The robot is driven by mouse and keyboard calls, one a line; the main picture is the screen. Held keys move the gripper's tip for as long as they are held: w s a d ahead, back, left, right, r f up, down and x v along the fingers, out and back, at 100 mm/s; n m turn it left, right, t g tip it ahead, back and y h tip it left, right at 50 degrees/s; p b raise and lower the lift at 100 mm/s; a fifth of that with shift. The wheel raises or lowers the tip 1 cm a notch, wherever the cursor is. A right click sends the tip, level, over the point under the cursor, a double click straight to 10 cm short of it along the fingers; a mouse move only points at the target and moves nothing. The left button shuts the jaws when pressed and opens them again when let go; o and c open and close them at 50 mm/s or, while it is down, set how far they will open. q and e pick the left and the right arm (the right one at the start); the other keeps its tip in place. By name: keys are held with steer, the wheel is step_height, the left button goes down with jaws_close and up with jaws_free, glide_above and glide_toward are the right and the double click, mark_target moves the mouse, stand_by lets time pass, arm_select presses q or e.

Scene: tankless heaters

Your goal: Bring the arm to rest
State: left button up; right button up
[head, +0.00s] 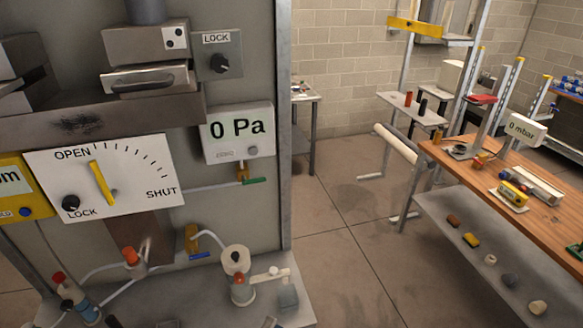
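Neither of my grippers and no clear part of my arms shows in the head view. A grey upright panel (262,75) fills the left half. On it is a white dial plate (150,190) marked OPEN, SHUT and LOCK, with a yellow pointer (102,183) tilted slightly left of upright. A display (237,132) to its right reads 0 Pa. Above are a metal drawer-like box with a handle (145,82) and a black LOCK knob (219,63).
A grey shelf (200,308) below the panel holds a white cylindrical fitting (238,275), tubes and small bottles. A wooden-topped bench (540,180) with instruments and a lower shelf (465,270) stands at the right. Bare floor (340,250) lies between.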

arm_select(q)
steer(key=s+a+f+m+g+y, duration=0.1)
steer(key=s+f+m+g, duration=0.35)
steer(key=f+m, duration=0.25)
steer(key=s+a+f+m+g+y, duration=0.1)
steer(key=s+f+m+g, duration=0.2)
steer(key=f+m+g, duration=0.3)
steer(key=s+a+f+m+g+y, duration=0.25)
steer(key=s+a+f, duration=0.2)
steer(key=a, duration=0.25)
steer(key=s+a+f+m+g+y, duration=0.2)
steer(key=s+a+f+y, duration=0.25)
steer(key=a, duration=0.25)
step_height(320, 180, down, 25)
steer(key=s+g, duration=0.1)
steer(key=s, duration=0.1)
steer(key=s+a+f+g, duration=0.1)
steer(key=s+a+f, duration=0.2)
steer(key=s+f, duration=1.3)
steer(key=shift+s+a+f, duration=0.15)
steer(key=shift+s+f, duration=0.2)
steer(key=shift+s, duration=0.7)
